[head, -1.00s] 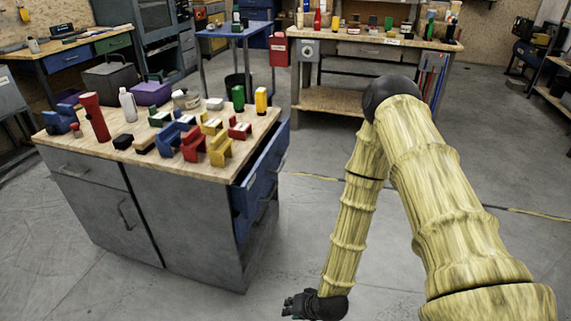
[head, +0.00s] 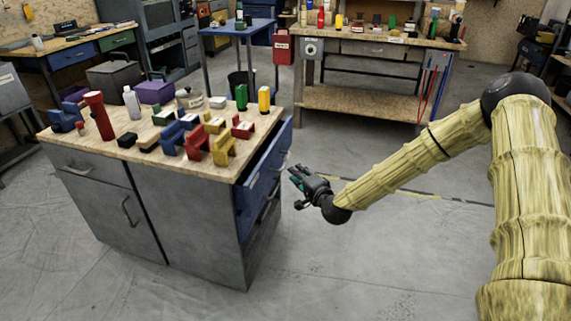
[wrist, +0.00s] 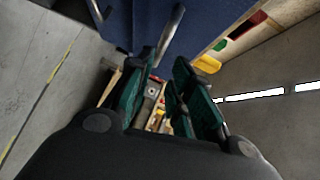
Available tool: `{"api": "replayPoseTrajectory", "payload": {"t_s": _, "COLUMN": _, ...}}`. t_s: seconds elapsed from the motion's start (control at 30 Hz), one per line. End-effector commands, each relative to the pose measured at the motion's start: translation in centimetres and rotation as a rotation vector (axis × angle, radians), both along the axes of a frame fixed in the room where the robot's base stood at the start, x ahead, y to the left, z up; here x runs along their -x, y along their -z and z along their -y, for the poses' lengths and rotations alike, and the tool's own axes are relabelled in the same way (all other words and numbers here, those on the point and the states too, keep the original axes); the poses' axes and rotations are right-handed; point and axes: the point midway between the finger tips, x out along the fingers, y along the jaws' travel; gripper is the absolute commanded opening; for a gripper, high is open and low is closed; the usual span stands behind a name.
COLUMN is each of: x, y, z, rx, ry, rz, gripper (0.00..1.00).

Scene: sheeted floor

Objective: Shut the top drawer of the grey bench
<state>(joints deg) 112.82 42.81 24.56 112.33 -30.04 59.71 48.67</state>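The grey bench (head: 190,225) stands at the left in the head view, with a wooden top. Its blue top drawer (head: 262,170) sticks out from the right side, with a metal handle (head: 284,160) on its front. My gripper (head: 295,175) is just right of the drawer front, a little below the handle, and points toward it. In the wrist view the blue drawer front (wrist: 215,22) fills the top, and the handle (wrist: 170,35) lies just beyond the fingertips. My gripper (wrist: 166,72) has its green fingers apart, with nothing seen between them. I cannot tell whether it touches the drawer.
Red, blue and yellow clamp-like parts (head: 195,143), a red torch (head: 98,115) and bottles stand on the bench top. Another drawer shows below the top one. A wooden workbench (head: 365,100) stands at the back. The floor (head: 380,260) right of the bench is clear.

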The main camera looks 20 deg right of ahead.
Motion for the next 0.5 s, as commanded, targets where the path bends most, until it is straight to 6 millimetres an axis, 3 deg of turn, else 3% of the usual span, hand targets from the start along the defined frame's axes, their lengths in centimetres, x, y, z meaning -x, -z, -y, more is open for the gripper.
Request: {"api": "replayPoseTrajectory", "payload": {"t_s": 0.5, "x": -7.6, "y": 1.2, "z": -1.5, "rx": 0.004, "ry": -0.001, "rz": 0.0, "gripper": 0.21}}
